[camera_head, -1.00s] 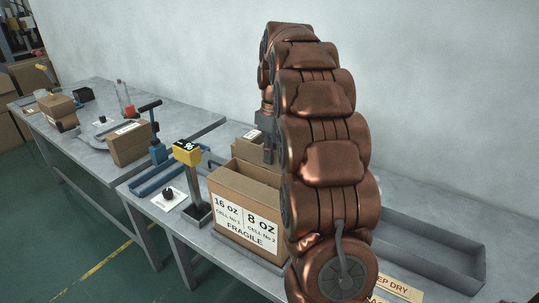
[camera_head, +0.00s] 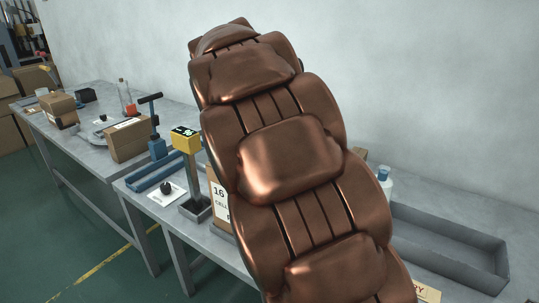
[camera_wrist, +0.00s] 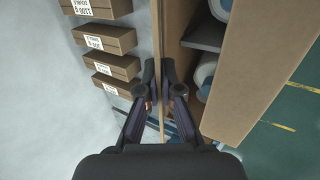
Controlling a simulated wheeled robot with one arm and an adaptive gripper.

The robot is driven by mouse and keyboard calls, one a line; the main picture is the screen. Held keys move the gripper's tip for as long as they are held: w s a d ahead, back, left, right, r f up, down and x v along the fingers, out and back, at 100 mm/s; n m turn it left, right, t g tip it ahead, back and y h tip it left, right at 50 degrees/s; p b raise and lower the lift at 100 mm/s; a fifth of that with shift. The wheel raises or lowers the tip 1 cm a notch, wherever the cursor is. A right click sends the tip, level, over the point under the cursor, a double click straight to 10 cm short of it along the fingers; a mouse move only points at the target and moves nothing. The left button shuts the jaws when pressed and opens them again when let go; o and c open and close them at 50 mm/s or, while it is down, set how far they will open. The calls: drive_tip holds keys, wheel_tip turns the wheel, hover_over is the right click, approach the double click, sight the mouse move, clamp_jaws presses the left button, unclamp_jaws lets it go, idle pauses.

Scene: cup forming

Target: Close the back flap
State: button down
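The open cardboard box (camera_head: 219,204) is mostly hidden behind my arm in the head view; only a strip of its labelled front shows. In the wrist view, the box (camera_wrist: 262,65) is seen from above with pale rounded items inside. A thin brown cardboard edge (camera_wrist: 158,25), on the side toward the small cartons, runs down between my fingers; I cannot tell if it is the back flap or the back wall. My gripper (camera_wrist: 158,74) has its fingers close together on either side of this edge. Whether they press on it is unclear. The head view hides my gripper.
Several small labelled cartons (camera_wrist: 104,40) lie beside the box. An empty grey tray (camera_head: 450,243) is on the right of the table. A white bottle with a blue cap (camera_head: 384,180) stands behind my arm. A yellow-topped post (camera_head: 186,142) stands left of the box.

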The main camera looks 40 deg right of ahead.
drive_tip(key=h+b, duration=0.1)
drive_tip(key=f+h+b, duration=0.1)
drive_tip(key=a+t+h+b, duration=0.1)
drive_tip(key=shift+s+a+f+b, duration=0.1)
drive_tip(key=shift+s+f+b, duration=0.2)
drive_tip(key=shift+b, duration=0.1)
drive_tip(key=h+b, duration=0.1)
drive_tip(key=t+h+b, duration=0.1)
drive_tip(key=b, duration=0.1)
drive_tip(key=shift+a+f+h, duration=0.15)
drive_tip(key=shift+a+h, duration=0.1)
drive_tip(key=shift+h, duration=0.15)
drive_tip(key=c, duration=1.8)
unclamp_jaws()
drive_tip(key=o, duration=0.4)
drive_tip(key=shift+o, duration=0.2)
